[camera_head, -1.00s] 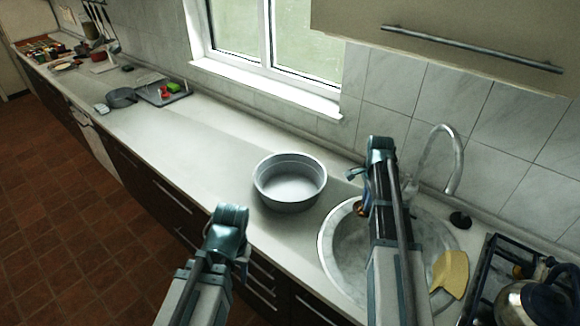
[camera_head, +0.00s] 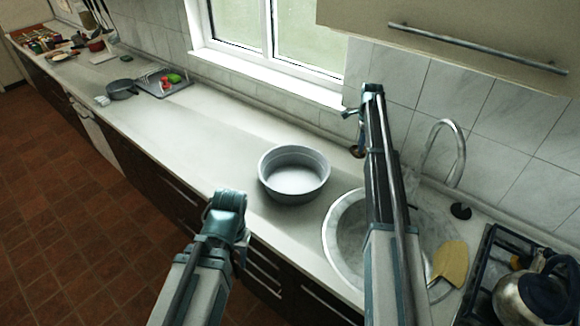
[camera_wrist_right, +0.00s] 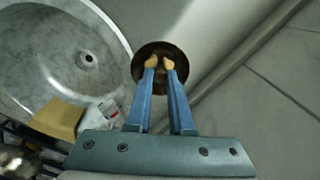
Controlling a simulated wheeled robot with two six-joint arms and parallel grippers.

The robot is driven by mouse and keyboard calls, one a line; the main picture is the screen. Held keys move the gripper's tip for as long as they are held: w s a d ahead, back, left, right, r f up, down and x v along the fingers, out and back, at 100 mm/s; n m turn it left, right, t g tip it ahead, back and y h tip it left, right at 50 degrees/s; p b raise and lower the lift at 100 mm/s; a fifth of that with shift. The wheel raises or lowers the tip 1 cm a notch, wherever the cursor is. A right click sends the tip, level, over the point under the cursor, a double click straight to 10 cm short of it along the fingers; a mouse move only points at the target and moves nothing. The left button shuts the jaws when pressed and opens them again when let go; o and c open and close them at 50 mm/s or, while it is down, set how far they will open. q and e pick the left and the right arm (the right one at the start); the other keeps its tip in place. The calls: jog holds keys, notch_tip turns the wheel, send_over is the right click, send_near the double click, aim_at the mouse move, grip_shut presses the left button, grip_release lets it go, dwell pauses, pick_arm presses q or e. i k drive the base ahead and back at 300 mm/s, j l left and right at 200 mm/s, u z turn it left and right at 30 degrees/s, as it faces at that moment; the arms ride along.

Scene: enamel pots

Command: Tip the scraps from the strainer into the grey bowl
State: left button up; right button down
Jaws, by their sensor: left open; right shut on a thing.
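The grey bowl (camera_head: 294,195) stands upright on the counter, left of the sink, and its visible inside looks empty. My right gripper (camera_wrist_right: 160,62) is shut on the strainer (camera_wrist_right: 146,80), a round, dark brown piece below the fingertips. In the head view a small coppery part of the strainer (camera_head: 357,152) shows beside my right arm, above and right of the bowl. I cannot make out scraps in it. My left gripper (camera_head: 240,252) is open, low at the counter's front edge, left of the bowl; its fingers are mostly hidden.
The round sink (camera_head: 336,232) with its tap (camera_head: 461,160) lies right of the bowl. A tan board (camera_head: 450,262) lies at the sink's right edge, before the hob and kettle (camera_head: 530,295). A tray (camera_head: 165,88) and pan (camera_head: 121,90) stand far left. The counter between is clear.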

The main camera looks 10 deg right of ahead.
aim_at(292, 175)
jog(key=i+j, duration=0.15)
jog(key=j, duration=0.25)
jog(key=i+j, duration=0.1)
jog(key=j, duration=0.3)
jog(key=i+j, duration=0.15)
jog(key=j, duration=0.3)
